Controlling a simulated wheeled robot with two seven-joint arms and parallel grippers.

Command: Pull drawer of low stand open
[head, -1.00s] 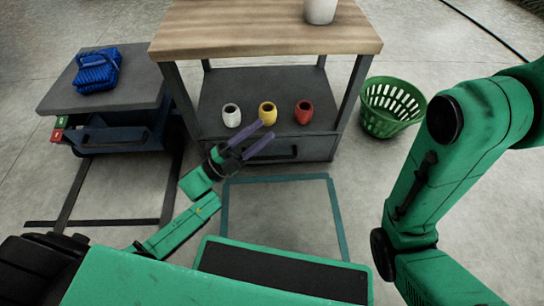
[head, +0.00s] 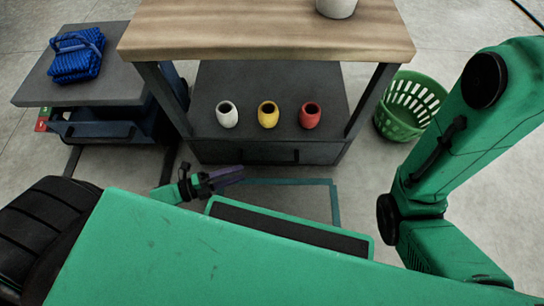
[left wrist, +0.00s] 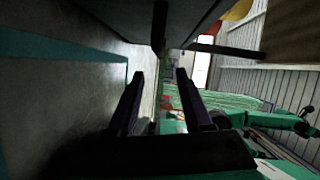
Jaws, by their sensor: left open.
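The low stand (head: 195,145) is a dark grey unit under a wooden top. Its drawer (head: 225,152) looks shut, with a dark handle (head: 270,155) across the front. My left gripper (head: 230,175) is below and left of that handle in the head view, apart from the drawer front. In the left wrist view its two fingers (left wrist: 160,78) are spread with nothing between them. A dark surface and bar show above them there; I cannot tell whether the bar is the handle.
White (head: 227,114), yellow (head: 268,114) and red (head: 310,115) pots stand on the low stand. A grey-topped cart (head: 110,85) with a blue net bundle (head: 76,57) is at left, a green basket (head: 408,105) at right. Teal tape (head: 335,200) marks bare floor in front.

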